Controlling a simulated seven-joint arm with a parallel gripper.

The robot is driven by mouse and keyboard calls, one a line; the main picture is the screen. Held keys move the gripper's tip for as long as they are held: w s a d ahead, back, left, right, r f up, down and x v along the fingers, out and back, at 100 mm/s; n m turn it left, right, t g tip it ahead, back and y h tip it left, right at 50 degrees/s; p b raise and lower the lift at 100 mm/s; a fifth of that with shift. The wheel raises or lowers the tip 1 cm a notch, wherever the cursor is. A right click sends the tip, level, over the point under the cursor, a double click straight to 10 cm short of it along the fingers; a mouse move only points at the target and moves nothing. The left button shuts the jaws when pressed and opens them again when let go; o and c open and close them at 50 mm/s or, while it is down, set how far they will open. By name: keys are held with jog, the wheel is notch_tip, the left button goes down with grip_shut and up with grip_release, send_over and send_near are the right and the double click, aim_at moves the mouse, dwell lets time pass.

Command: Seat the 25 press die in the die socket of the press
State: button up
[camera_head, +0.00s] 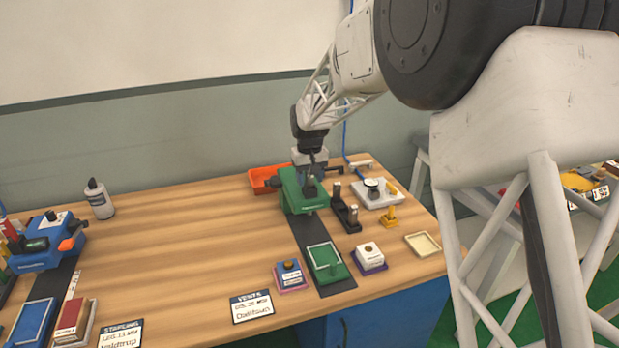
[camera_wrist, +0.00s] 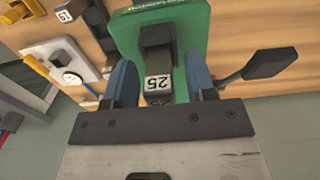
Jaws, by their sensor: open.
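The 25 press die (camera_wrist: 158,83), a dark block with a white label reading 25, shows in the wrist view at the green press (camera_wrist: 190,20). My gripper (camera_wrist: 160,82) is open, with one blue finger on each side of the die and a visible gap on both sides. A dark part of the press shows just beyond the die. In the head view my gripper (camera_head: 310,178) reaches down at the green press (camera_head: 292,194) from behind. The die socket is hidden, so I cannot tell how deep the die sits.
The press's black-gripped lever (camera_wrist: 270,63) sticks out close to the right finger. In the head view, a black die rack (camera_head: 345,212), a white board with a dial (camera_head: 377,193) and a yellow stand (camera_head: 390,216) stand right of the press. An orange bin (camera_head: 262,180) is behind it.

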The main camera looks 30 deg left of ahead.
notch_tip(320, 180, up, 12)
jog(key=shift+r, duration=0.1)
dwell(0.6)
jog(key=shift+d, duration=0.1)
dwell(0.8)
jog(key=s+d+r+m, duration=0.1)
jog(key=s+d+r, duration=0.25)
jog(key=d, duration=0.85)
jog(key=s+d+r+m+t, duration=0.15)
jog(key=s+d, duration=0.25)
jog(key=d, duration=0.7)
jog(key=s+d+r+m, duration=0.2)
jog(key=s+d+r, duration=0.15)
jog(key=d, duration=0.85)
jog(key=s+d+f+m, duration=0.2)
jog(key=s+d+f, duration=0.2)
jog(key=s+d, duration=0.6)
jog(key=s+d+f+m+t, duration=0.1)
jog(key=s+d+f, duration=0.3)
jog(key=s+d, duration=0.7)
jog(key=s+m, duration=0.1)
jog(key=s, duration=0.5)
jog(key=shift+s+f+m, duration=0.25)
jog(key=shift+f+m, duration=0.1)
